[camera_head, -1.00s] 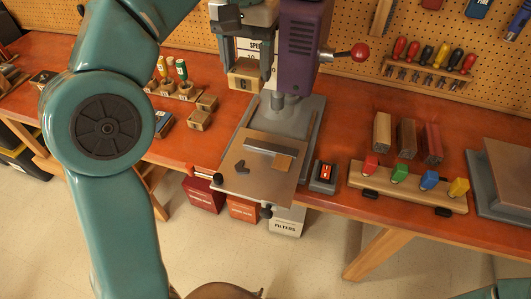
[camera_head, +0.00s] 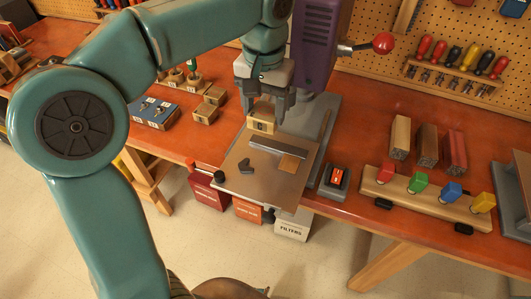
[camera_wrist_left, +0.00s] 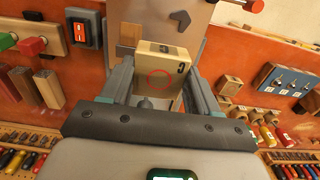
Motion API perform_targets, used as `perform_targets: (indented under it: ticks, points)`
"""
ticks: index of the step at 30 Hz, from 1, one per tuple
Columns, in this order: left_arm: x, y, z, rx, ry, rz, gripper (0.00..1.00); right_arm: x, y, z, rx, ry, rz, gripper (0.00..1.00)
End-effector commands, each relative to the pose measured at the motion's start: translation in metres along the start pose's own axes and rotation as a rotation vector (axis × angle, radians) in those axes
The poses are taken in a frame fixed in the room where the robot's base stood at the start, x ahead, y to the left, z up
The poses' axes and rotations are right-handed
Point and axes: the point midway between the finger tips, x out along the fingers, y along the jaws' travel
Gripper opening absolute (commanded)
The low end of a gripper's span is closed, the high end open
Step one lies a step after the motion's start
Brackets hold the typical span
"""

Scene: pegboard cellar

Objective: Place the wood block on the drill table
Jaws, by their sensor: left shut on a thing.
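The wood block (camera_head: 261,125) is a small pale cube with a dark mark on its side. My left gripper (camera_head: 264,106) is shut on it, with a finger on either side. In the left wrist view the block (camera_wrist_left: 158,70) sits between the fingers, with dark marks on two faces. The drill table (camera_head: 240,183) is a flat metal plate. The block appears at its far edge, near the drill column; I cannot tell whether it touches the plate. My right gripper is not in view.
A switch box (camera_head: 337,180) is to the right.

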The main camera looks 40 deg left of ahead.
Motion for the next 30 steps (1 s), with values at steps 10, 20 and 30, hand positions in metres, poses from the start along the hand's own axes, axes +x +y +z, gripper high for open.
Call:
perform_targets:
  ticks: [10,20,30]
  points:
    - [0.085,0.0,-0.002,-0.001,-0.003,-0.002,0.25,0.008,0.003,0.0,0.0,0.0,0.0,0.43]
    - [0.127,0.001,-0.003,0.0,-0.004,-0.002,0.25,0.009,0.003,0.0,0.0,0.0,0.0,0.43]
    - [0.135,0.001,-0.003,0.0,-0.001,-0.001,0.25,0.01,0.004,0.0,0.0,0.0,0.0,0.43]
